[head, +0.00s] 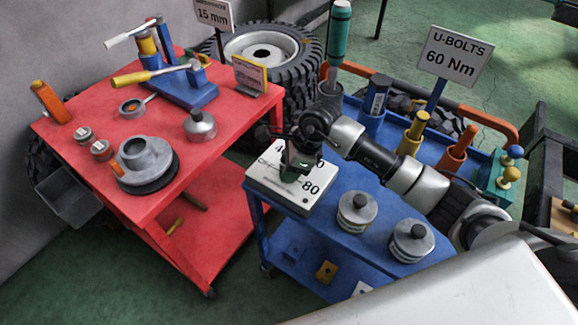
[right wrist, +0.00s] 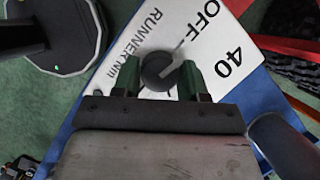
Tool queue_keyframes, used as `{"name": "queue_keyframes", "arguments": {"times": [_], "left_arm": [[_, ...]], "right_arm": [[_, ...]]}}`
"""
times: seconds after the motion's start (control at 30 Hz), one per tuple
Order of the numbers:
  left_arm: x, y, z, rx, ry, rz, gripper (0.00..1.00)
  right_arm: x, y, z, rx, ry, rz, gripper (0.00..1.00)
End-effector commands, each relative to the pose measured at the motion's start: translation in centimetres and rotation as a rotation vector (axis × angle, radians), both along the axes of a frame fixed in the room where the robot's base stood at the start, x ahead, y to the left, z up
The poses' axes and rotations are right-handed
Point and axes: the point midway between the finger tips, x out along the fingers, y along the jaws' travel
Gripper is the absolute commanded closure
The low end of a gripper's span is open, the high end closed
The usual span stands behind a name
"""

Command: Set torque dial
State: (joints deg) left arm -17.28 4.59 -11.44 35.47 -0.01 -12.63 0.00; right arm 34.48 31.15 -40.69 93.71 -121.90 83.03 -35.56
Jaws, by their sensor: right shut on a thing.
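The torque dial is a white box (head: 308,203) at the left end of the blue cart. Its printed face shows "80" and other partly hidden marks in the head view. In the right wrist view the face (right wrist: 143,28) shows "OFF", "40" and "RUNNER Nm". A round dark knob (right wrist: 156,70) sits between the green fingers of my right gripper (right wrist: 158,80), which is shut on it. A pale mark on the knob points up and right, roughly toward "OFF"; its exact setting is unclear. In the head view my right gripper (head: 295,170) covers the knob. My left gripper is not in view.
A sign (head: 455,57) reads "U-BOLTS 60 Nm". Two grey round pieces (head: 357,210) (head: 411,240) stand on the blue cart's front edge. Colored holders line its right side. A red table (head: 95,185) with tools stands left, across a gap.

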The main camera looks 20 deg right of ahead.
Motion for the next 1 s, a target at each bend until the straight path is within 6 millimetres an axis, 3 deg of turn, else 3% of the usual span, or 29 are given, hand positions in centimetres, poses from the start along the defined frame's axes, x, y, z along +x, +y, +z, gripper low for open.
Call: {"name": "queue_keyframes", "arguments": {"times": [0.6,1.0], "left_arm": [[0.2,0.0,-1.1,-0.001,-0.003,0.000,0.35],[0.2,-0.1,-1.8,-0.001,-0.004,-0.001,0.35]], "right_arm": [[-0.1,0.1,-0.1,-0.001,-0.003,-0.559,0.81],[-0.2,0.2,0.0,-0.002,-0.003,-0.805,0.81]]}}
